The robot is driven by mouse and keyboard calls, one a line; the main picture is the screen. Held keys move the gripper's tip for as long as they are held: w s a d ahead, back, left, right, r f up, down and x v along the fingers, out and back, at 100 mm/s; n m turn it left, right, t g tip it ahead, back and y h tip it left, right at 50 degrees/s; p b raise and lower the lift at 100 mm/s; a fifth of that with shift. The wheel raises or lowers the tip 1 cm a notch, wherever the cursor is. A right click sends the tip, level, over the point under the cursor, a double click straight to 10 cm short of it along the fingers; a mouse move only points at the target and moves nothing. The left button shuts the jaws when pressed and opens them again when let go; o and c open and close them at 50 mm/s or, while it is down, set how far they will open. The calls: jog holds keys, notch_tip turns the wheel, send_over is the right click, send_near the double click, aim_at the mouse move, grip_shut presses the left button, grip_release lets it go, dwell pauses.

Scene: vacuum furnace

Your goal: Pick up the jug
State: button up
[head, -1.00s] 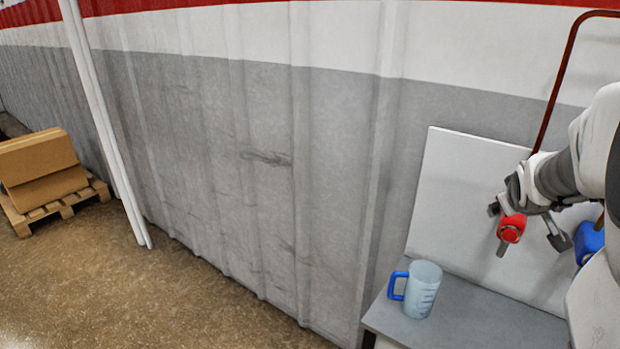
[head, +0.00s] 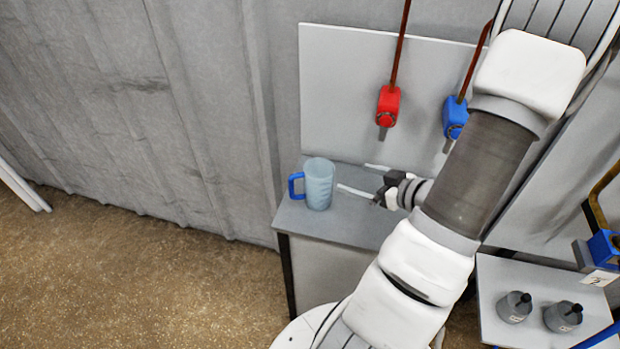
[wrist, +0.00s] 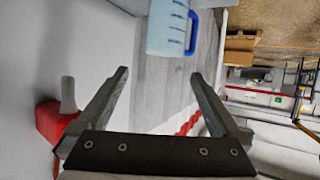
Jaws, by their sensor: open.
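The jug (head: 319,186) is a pale, translucent blue-white cup with a blue handle on its left side. It stands upright on the left end of a grey bench top (head: 352,222). My gripper (head: 358,178) is to the right of the jug, its two fingers spread and pointing left toward it, apart from it. In the wrist view the jug (wrist: 167,28) shows beyond the open fingertips (wrist: 158,73), near the top centre, with its blue handle on the right. Nothing is between the fingers.
A red valve (head: 388,106) and a blue valve (head: 455,118) hang on pipes before a white back panel (head: 345,80), above the bench. Grey weights or bottles (head: 514,306) stand on another surface at the right. The floor (head: 140,270) at left is clear.

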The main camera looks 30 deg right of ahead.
aim_at(309, 167)
jog(key=shift+y, duration=0.3)
jog(key=x, duration=0.8)
jog(key=b+x, duration=0.1)
jog(key=x, duration=0.8)
jog(key=shift+a+f, duration=0.15)
jog(key=shift+a, duration=0.1)
grip_shut()
